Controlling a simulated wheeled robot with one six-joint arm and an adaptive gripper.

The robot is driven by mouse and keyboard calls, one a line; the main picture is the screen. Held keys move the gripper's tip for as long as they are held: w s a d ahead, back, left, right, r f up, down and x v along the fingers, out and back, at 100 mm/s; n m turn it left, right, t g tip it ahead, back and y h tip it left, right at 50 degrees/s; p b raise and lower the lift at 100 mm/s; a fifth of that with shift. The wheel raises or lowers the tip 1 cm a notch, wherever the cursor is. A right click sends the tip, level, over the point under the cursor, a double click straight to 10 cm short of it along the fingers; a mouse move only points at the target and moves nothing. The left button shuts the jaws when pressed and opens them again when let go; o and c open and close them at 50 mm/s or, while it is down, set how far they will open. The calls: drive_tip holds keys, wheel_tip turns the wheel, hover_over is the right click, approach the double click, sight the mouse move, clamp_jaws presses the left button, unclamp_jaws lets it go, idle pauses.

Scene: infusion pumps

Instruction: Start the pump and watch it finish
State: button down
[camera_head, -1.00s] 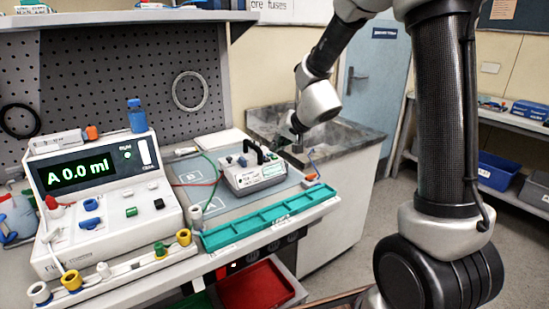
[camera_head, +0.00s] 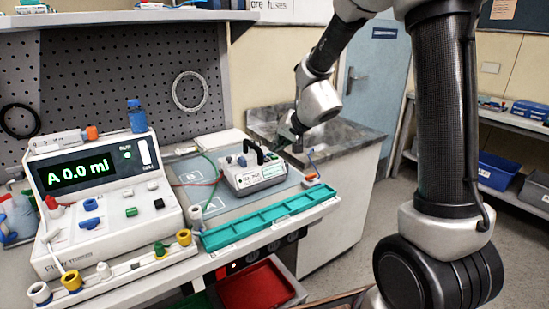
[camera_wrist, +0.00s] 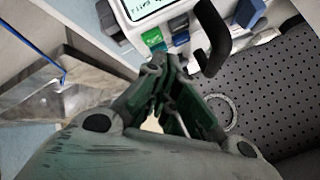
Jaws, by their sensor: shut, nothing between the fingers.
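A white console (camera_head: 105,195) with a sloped front stands at the left of the bench in the head view. Its dark display (camera_head: 82,172) reads "A 0.0 ml" in green, and a small green light (camera_head: 127,155) shows at its upper right. A smaller white device (camera_head: 256,176) with a black handle sits on the grey mat to its right. In the wrist view a white device with a screen (camera_wrist: 152,8), a green button (camera_wrist: 153,38) and a black handle (camera_wrist: 213,45) is close beyond my gripper (camera_wrist: 168,64). My gripper is shut and empty; contact cannot be told.
A teal tray (camera_head: 245,226) runs along the bench front, beside yellow, green and white fittings. A blue-capped bottle (camera_head: 136,116) stands behind the console. A sink (camera_head: 338,137) lies behind my wrist. Red and green leads lie on the mat (camera_head: 200,172).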

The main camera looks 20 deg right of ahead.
sight(277, 158)
drive_tip(key=shift+f, duration=0.45)
drive_tip(key=shift+f, duration=0.45)
idle(0.6)
drive_tip(key=shift+r, duration=0.9)
drive_tip(key=shift+r, duration=2.5)
